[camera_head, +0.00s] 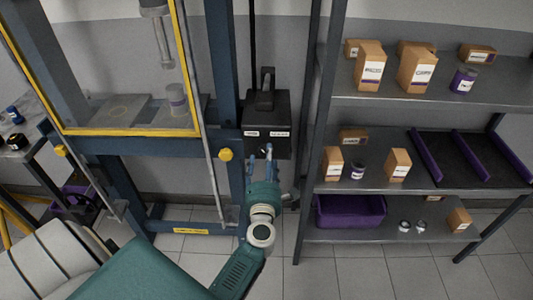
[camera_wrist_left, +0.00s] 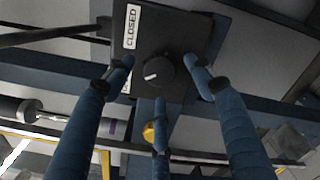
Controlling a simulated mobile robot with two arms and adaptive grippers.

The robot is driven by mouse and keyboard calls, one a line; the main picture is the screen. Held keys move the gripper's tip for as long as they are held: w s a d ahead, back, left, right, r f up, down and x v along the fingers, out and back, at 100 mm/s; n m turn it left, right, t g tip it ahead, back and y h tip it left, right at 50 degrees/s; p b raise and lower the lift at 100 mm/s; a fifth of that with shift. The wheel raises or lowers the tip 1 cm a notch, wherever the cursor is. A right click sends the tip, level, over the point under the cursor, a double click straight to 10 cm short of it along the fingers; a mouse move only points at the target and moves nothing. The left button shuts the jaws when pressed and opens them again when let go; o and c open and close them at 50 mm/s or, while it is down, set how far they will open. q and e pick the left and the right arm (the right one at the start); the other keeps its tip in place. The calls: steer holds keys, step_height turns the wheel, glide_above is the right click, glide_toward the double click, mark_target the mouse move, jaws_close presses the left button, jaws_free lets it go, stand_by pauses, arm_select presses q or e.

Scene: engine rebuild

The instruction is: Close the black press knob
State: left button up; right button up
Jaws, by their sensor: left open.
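The black press knob (camera_wrist_left: 159,74) is round with a white mark and sits on the face of a black control box (camera_head: 266,108) fixed to the blue press frame. In the left wrist view a white "CLOSED" label (camera_wrist_left: 132,27) is above and left of the knob. The knob's white mark points to the left and slightly down, toward a second label mostly hidden behind a finger. My left gripper (camera_head: 261,153) is open, its blue fingers spread around the knob with gaps visible. I cannot tell how deep they reach. My right gripper is not in view.
The press frame (camera_head: 224,70) with a yellow-edged guard (camera_head: 130,132) stands left of the box. A yellow knob (camera_head: 226,154) is on the frame near my left gripper. A metal shelf (camera_head: 345,92) with boxes, jars and a purple bin (camera_head: 350,212) stands close on the right.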

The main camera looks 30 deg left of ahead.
arm_select(q)
steer(key=shift+x, duration=1.6)
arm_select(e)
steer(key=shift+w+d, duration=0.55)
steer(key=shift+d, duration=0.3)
arm_select(q)
steer(key=shift+c, duration=0.2)
